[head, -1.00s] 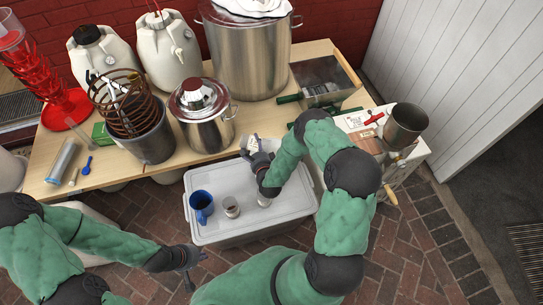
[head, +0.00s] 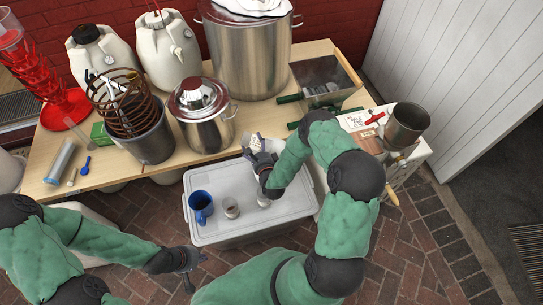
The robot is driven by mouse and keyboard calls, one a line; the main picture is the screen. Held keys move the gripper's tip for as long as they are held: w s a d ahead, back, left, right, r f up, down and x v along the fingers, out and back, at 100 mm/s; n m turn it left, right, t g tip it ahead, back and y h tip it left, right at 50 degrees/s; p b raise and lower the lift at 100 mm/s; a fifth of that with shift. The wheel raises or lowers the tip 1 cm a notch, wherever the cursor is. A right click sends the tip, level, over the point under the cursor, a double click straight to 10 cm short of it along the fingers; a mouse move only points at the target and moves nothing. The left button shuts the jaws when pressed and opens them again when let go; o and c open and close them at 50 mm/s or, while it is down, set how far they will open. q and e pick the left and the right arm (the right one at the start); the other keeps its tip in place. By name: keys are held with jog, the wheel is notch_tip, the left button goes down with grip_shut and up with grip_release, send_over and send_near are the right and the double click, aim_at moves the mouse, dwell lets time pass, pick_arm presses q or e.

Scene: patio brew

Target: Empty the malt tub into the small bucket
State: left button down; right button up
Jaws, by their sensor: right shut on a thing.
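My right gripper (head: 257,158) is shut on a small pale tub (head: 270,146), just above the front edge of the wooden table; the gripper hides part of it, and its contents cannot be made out. A blue vessel (head: 200,204), like a mug or small bucket, stands upright on the left of the grey crate lid (head: 230,180). A small clear jar (head: 231,209) with brownish contents stands beside it. Another small pale vessel (head: 264,200) stands to the right, below my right gripper. My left gripper (head: 190,271) is low over the brick floor, away from these things; its jaws are too small to read.
The table (head: 45,185) behind carries a steel pot (head: 207,128), a grey bucket with a copper coil (head: 150,145), a large kettle (head: 245,60) and white barrels (head: 175,50). A grain mill (head: 407,125) stands at the right. The lid's front is mostly clear.

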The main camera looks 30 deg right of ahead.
jog(key=shift+s+d+r+m+t+b, duration=0.35)
jog(key=shift+r+m+t+b, duration=0.15)
jog(key=shift+m+b, duration=0.35)
dwell(0.9)
